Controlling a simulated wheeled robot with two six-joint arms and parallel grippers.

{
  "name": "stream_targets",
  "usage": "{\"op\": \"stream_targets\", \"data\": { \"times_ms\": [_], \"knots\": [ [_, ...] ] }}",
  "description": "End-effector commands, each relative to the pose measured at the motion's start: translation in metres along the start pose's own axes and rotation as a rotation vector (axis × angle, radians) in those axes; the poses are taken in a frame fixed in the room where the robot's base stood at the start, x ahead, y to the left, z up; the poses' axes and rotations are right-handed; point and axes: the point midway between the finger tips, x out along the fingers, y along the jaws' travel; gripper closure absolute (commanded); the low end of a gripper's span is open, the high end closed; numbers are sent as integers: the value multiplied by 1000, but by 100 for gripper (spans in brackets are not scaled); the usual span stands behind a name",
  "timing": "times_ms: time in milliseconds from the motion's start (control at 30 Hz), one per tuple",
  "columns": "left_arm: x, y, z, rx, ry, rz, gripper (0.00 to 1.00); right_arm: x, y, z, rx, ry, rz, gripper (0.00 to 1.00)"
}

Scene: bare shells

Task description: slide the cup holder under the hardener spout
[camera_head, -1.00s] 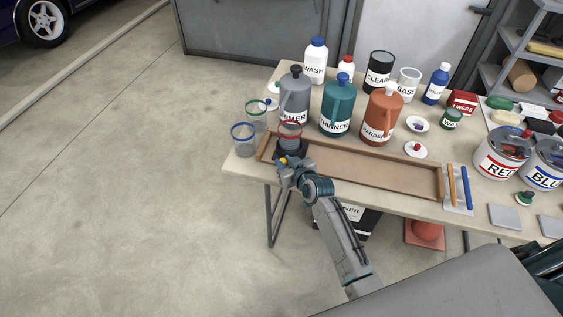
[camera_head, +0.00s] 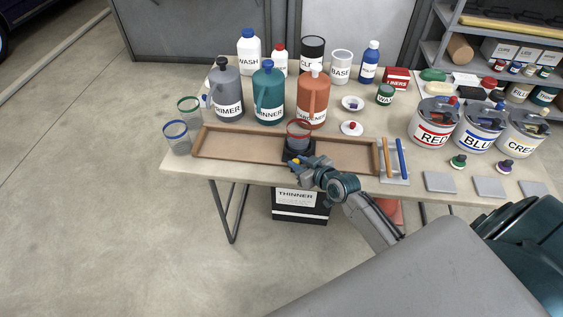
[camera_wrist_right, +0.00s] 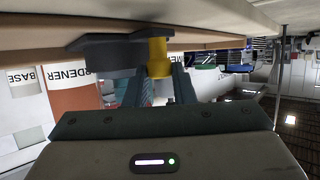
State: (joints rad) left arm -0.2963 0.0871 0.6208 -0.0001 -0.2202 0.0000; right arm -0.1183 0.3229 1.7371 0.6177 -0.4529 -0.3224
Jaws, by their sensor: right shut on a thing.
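The dark cup holder (camera_head: 299,146) sits in the long wooden tray (camera_head: 242,146), right of its middle, with a red-rimmed clear cup (camera_head: 299,130) in it. The orange hardener bottle (camera_head: 313,100) stands behind the tray; the holder and cup are in front of it, slightly left of its centre. My right gripper (camera_head: 299,163) is at the holder's near side, shut on its yellow knob. In the right wrist view, upside down, the fingers (camera_wrist_right: 160,85) close around the yellow knob (camera_wrist_right: 159,58) on the dark holder (camera_wrist_right: 108,55). My left gripper is out of view.
The teal thinner (camera_head: 268,98) and grey primer (camera_head: 227,95) bottles stand left of the hardener. Blue- and green-rimmed cups (camera_head: 178,138) stand at the table's left end. Brushes (camera_head: 395,158) lie right of the tray. The tray is clear on both sides of the holder.

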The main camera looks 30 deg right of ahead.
Motion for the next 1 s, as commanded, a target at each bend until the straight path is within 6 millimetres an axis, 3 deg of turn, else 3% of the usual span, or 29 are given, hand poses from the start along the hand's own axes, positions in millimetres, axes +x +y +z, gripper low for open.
{"op": "stream_targets", "data": {
  "times_ms": [300,733,767,833,867,1000],
  "knots": [
    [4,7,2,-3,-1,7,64,-20,22,10,-1,-2,1,100],
    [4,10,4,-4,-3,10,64,-21,23,10,2,-2,0,100],
    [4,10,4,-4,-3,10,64,-21,23,10,2,-2,0,73],
    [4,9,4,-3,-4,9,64,-21,23,10,2,-2,0,60],
    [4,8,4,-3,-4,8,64,-21,23,10,1,-2,0,55],
    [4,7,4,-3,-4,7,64,-21,23,9,1,-1,0,55]
  ]
}}
